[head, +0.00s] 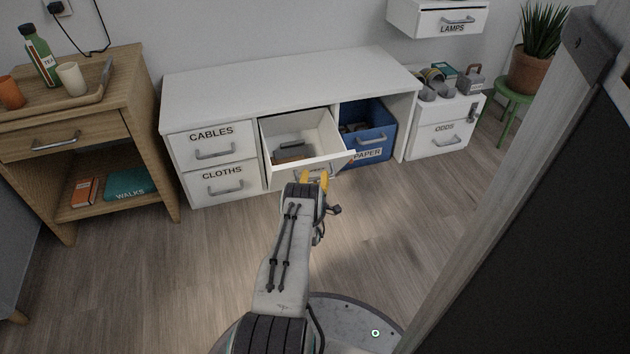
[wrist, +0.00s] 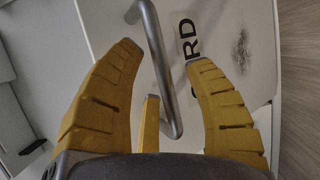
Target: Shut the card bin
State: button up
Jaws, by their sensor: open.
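The card bin (head: 318,135) is open in the middle of the white desk, its front pulled out and leaning forward. A few dark and brown items lie inside it. My gripper (head: 315,180) is at its front panel and covers much of the label and handle in the head view. In the wrist view the panel (wrist: 235,35) shows part of the word CARD, with a grey bar handle (wrist: 157,55) beside it. My open yellow fingers (wrist: 160,62) stand on either side of the handle, with a gap showing; whether any finger touches it I cannot tell.
The shut CABLES drawer (head: 212,146) and CLOTHS drawer (head: 222,182) are left of the bin. The blue PAPER bin (head: 381,138) stands in the bay to the right. A dark panel with a pale post (head: 520,160) fills the right side. The floor at left is clear.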

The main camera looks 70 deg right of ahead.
jog(key=shift+d, duration=0.2)
grip_shut()
dwell(0.5)
